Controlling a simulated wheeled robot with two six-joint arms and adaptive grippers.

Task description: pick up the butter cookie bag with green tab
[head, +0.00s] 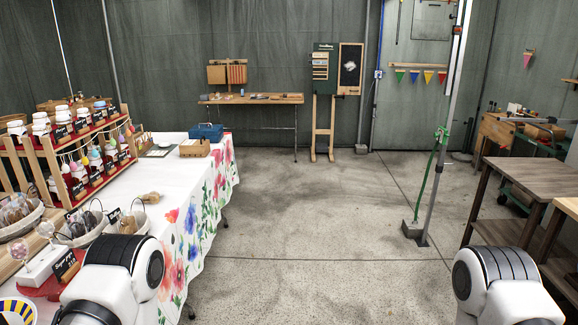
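I cannot make out a butter cookie bag with a green tab. Small bags (17,211) sit in a wicker basket (24,227) at the left edge, too small to read or to tell their tab colours. A second basket (78,240) and a third basket (138,226), with wire handles and small dark signs, stand along the table's near side; their contents are partly hidden. Both my arms show only as white and black links at the bottom, the left one beside the table. Neither gripper is in view.
A table with a white floral cloth (190,228) runs along the left, with a tiered wooden rack (48,178) of jars and lollipops. A blue box (206,131) stands at its far end. Brown tables (545,176) and a metal pole (444,130) stand right. The middle floor is clear.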

